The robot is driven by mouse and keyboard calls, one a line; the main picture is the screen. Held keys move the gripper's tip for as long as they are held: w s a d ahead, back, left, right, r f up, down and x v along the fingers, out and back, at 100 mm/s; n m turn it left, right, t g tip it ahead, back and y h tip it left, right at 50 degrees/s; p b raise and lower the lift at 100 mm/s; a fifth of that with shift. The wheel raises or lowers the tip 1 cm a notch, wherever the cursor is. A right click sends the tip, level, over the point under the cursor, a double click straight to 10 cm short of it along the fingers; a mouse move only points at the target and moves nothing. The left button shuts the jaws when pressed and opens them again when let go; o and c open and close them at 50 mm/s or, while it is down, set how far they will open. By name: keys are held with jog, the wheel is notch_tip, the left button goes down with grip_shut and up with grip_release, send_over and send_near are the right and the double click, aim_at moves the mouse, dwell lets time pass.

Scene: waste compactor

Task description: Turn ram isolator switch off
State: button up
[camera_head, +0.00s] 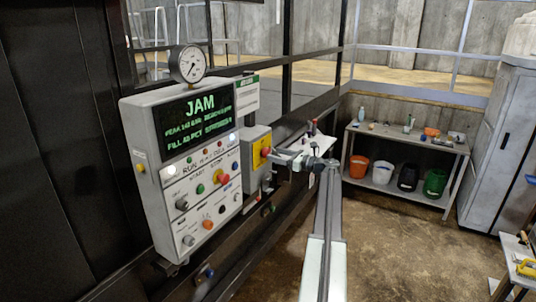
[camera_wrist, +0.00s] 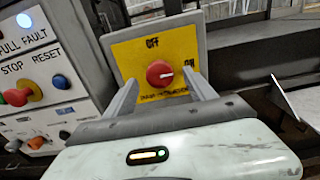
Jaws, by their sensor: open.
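The ram isolator switch is a round red knob (camera_wrist: 160,73) on a yellow plate (camera_wrist: 133,58) set in a grey box. OFF is printed above the knob and ON to its right. A white mark on the knob points right, towards ON. In the head view the yellow-faced box (camera_head: 257,142) is just right of the control panel, with the red knob at its right side. My gripper (camera_wrist: 165,82) is open, one finger either side of the knob's lower part in the wrist view. I cannot tell whether the fingers touch it. The gripper also shows by the box in the head view (camera_head: 280,154).
The control panel (camera_head: 190,150) shows JAM and carries several buttons and knobs, with a gauge (camera_head: 188,64) on top. A small shelf (camera_head: 305,148) with items is just right of the switch. A rack (camera_head: 408,141) with several buckets stands further back.

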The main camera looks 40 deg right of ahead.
aim_at(269, 152)
jog(key=x, duration=0.3)
jog(key=shift+w+a, duration=0.15)
jog(key=shift+w, duration=0.25)
jog(key=shift+a, duration=0.1)
jog(key=c, duration=1.3)
jog(key=shift+s, duration=0.1)
jog(key=shift+c, duration=0.2)
jog(key=shift+n, duration=0.3)
jog(key=shift+a+f+n, duration=0.1)
jog(key=shift+f+n, duration=0.05)
jog(key=shift+n, duration=4.2)
jog(key=shift+a+f+n, duration=0.1)
jog(key=shift+n, duration=4.25)
